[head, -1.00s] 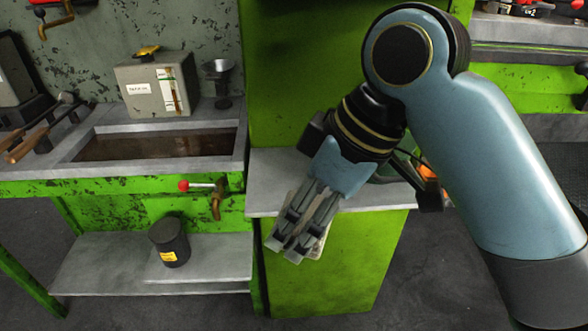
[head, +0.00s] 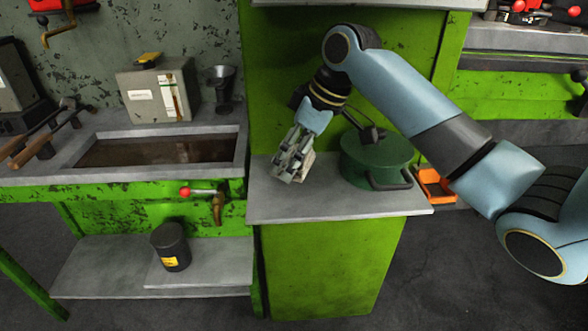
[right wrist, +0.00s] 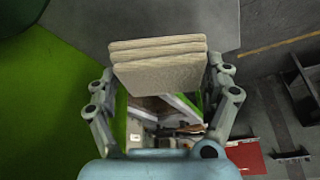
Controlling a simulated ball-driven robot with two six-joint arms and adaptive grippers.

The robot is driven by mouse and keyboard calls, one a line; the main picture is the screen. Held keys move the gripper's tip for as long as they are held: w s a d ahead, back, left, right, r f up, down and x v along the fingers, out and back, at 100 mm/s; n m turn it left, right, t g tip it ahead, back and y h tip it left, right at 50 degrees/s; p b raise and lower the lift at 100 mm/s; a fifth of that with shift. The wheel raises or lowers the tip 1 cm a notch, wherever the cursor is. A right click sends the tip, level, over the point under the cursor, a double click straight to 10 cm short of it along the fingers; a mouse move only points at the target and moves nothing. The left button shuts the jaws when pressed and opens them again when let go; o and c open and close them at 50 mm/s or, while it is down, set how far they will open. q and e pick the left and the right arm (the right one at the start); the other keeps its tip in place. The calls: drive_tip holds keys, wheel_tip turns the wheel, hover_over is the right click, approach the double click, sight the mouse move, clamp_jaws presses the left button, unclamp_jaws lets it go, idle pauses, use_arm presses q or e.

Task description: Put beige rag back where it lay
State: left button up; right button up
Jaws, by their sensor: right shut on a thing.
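The beige rag (right wrist: 158,62) is a folded, layered pad held between the fingers of my right gripper (right wrist: 160,92) in the right wrist view. In the head view, my right gripper (head: 287,164) is shut on the rag (head: 305,163), which is mostly hidden behind the fingers. The gripper is over the grey top of the green cabinet (head: 330,207), left of a green lidded pot. I cannot tell whether the rag touches the surface. My left gripper is not in view.
The dark green pot (head: 375,163) with handles stands close to the right of my gripper. An orange bin (head: 432,187) is beyond it. A sunken basin (head: 160,150), a beige box (head: 157,92) and a black canister (head: 170,247) are left. The cabinet's front top is clear.

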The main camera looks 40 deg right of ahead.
wheel_tip(320, 180, down, 4)
drive_tip(key=shift+r, duration=0.2)
drive_tip(key=shift+w+d+f, duration=0.1)
drive_tip(key=shift+w+f, duration=0.05)
drive_tip(key=shift+f, duration=0.2)
drive_tip(key=shift+f, duration=0.1)
drive_tip(key=o, duration=0.9)
drive_tip(key=v, duration=1.2)
drive_tip(key=shift+p, duration=0.35)
